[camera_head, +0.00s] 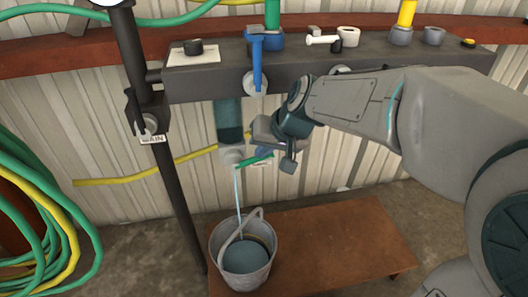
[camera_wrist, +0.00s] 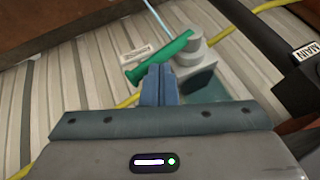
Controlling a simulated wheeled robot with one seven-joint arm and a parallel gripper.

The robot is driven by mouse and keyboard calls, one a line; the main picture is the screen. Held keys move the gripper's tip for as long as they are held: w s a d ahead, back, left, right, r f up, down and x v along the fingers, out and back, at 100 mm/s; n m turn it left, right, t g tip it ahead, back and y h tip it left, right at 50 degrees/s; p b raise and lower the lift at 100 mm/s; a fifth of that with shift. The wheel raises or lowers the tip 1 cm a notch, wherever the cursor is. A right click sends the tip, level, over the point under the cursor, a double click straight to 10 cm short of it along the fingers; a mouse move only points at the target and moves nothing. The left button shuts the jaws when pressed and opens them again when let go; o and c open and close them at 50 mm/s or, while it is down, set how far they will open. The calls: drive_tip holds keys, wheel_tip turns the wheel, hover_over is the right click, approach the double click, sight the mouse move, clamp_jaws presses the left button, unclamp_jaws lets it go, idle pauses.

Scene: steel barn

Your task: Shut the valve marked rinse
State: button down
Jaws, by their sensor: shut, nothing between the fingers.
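A green lever handle (camera_head: 254,162) sits on a grey valve body (camera_head: 232,154) below a teal-tinted clear cylinder (camera_head: 229,120). In the wrist view the lever (camera_wrist: 160,56) lies slantwise beside a small label (camera_wrist: 136,54), whose writing I cannot read. A thin stream of water (camera_head: 238,195) falls from this valve into a metal bucket (camera_head: 243,262). My gripper (camera_head: 264,153) is shut and empty. In the wrist view its blue fingertips (camera_wrist: 159,72) are right at the lever's side; I cannot tell whether they touch it.
A dark manifold (camera_head: 205,82) with a blue lever (camera_head: 257,65) and a white lever (camera_head: 323,40) runs above. A black pipe with a MAIN label (camera_head: 152,139) stands left. The bucket stands on a brown bench (camera_head: 335,245). Coiled hoses (camera_head: 40,210) hang at far left.

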drive_tip(key=shift+d+f+b, duration=0.45)
drive_tip(key=shift+f+b, duration=0.25)
drive_tip(key=shift+f, duration=0.1)
drive_tip(key=shift+d+f+b, duration=0.4)
drive_tip(key=shift+f+b, duration=0.25)
drive_tip(key=shift+f, duration=0.1)
drive_tip(key=shift+d+f, duration=0.15)
drive_tip(key=shift+f, duration=0.05)
wheel_tip(320, 180, up, 6)
drive_tip(key=p, duration=0.4)
drive_tip(key=s+d+r+p, duration=0.1)
drive_tip(key=s+d+r, duration=0.2)
drive_tip(key=d, duration=0.5)
drive_tip(key=shift+s+d+p, duration=0.25)
drive_tip(key=shift+p, duration=0.15)
drive_tip(key=s+d+r+h+p, duration=0.1)
drive_tip(key=s+r+p, duration=0.3)
drive_tip(key=r+p, duration=0.3)
drive_tip(key=s+d+r+g+h+p, duration=0.1)
drive_tip(key=s+r+p, duration=0.3)
drive_tip(key=r+p, duration=0.4)
drive_tip(key=s+d+r+m+g+h+p, duration=0.1)
drive_tip(key=s+r+p, duration=0.4)
drive_tip(key=p, duration=1.1)
drive_tip(key=shift+d+r+h+p, duration=0.3)
drive_tip(key=shift+d+r+h, duration=0.65)
drive_tip(key=shift+r, duration=0.7)
